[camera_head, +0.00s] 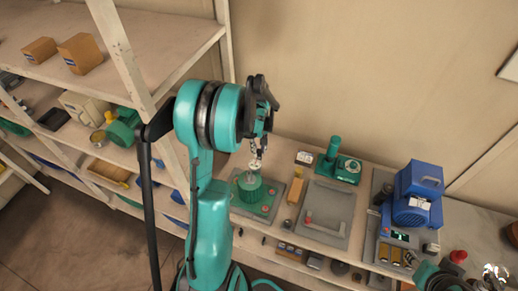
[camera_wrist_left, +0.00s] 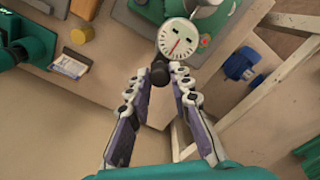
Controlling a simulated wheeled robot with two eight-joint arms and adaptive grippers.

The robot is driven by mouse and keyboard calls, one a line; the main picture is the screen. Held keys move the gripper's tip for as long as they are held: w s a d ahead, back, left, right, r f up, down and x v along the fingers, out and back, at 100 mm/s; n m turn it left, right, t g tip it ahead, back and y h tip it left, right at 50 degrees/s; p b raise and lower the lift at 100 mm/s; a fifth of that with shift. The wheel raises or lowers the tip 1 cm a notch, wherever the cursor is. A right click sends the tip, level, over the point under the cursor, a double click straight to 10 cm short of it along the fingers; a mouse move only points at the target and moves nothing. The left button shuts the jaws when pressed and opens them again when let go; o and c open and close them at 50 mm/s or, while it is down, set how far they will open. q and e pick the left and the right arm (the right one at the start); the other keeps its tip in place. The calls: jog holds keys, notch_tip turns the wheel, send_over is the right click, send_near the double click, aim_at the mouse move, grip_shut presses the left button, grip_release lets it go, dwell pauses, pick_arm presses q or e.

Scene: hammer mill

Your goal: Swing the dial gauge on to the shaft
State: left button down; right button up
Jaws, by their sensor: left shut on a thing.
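The dial gauge (camera_wrist_left: 178,40) has a round white face with a red needle, seen in the left wrist view. My left gripper (camera_wrist_left: 160,78) is shut on the dark stem or knob at the gauge's near edge. In the head view my left gripper (camera_head: 258,148) points down over the bench, with the small pale gauge (camera_head: 254,164) just below its fingers. A green round fixture (camera_head: 250,188) stands under it on a grey plate. A thin upright piece shows at its middle; I cannot tell whether the gauge touches it. My right gripper seems partly visible at the lower right corner (camera_head: 497,272).
A green stand (camera_head: 335,150), a grey tray (camera_head: 325,212) with a red-tipped handle and a blue motor (camera_head: 416,196) are to the right on the bench. A wooden rack (camera_head: 150,60) with boxes stands close on the left. A plain wall is behind.

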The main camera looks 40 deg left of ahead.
pick_arm(q)
jog(key=c, duration=1.3)
grip_release()
jog(key=shift+c, duration=0.2)
jog(key=shift+r, duration=0.1)
notch_tip(320, 180, up, 12)
